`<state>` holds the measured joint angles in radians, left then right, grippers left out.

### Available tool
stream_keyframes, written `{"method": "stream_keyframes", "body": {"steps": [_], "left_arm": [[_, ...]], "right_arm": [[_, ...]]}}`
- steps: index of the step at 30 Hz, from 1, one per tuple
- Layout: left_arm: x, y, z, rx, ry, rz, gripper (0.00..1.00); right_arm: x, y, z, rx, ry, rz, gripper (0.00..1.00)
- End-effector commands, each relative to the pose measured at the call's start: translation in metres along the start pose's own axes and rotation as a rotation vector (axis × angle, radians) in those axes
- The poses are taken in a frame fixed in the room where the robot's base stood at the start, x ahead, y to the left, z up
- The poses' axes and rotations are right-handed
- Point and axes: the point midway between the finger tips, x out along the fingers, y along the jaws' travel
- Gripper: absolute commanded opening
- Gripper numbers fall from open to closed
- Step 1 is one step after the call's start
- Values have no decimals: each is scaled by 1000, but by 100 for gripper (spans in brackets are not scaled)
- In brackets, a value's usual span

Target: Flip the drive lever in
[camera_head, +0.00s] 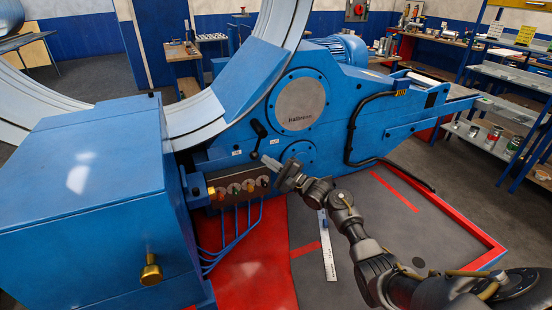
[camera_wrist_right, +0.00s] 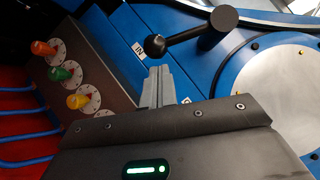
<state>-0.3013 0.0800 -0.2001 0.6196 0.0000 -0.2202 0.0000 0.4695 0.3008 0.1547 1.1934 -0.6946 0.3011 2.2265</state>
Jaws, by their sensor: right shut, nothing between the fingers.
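The drive lever (camera_head: 257,142) is a short black arm with a round knob on the blue machine, below the large round cover. In the wrist view the lever (camera_wrist_right: 186,35) runs from its dark hub at upper right to the knob at left. A white label reading "IN" (camera_wrist_right: 139,50) sits beside the knob. My right gripper (camera_head: 268,162) is shut and empty, its fingers close to the knob. In the wrist view the fingertips (camera_wrist_right: 157,72) point at the knob; I cannot tell whether they touch it. My left gripper is not in view.
A brown panel (camera_wrist_right: 92,65) with orange, green and yellow knobs stands left of the fingers, with blue pipes below it. A large blue cabinet (camera_head: 80,180) fills the left. A steel duct ring (camera_head: 195,115) rises behind. A black hose (camera_head: 352,135) runs along the machine's right.

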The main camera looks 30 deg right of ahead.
Motion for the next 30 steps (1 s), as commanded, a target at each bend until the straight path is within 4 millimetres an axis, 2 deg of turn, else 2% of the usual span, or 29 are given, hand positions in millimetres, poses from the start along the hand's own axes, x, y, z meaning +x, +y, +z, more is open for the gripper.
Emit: {"method": "stream_keyframes", "body": {"steps": [5, 12, 18, 23, 30], "left_arm": [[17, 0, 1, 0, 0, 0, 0], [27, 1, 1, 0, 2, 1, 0], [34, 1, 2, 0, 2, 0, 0], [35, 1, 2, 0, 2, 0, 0], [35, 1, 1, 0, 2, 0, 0]], "right_arm": [[-21, 5, -27, 0, 0, 2, 0], [-77, 3, -24, 0, -2, 2, 0], [-107, 1, -23, 0, -2, 2, 0], [-116, 0, -23, 1, -3, 2, 0], [-118, -1, -22, 2, -3, 1, 0]]}}
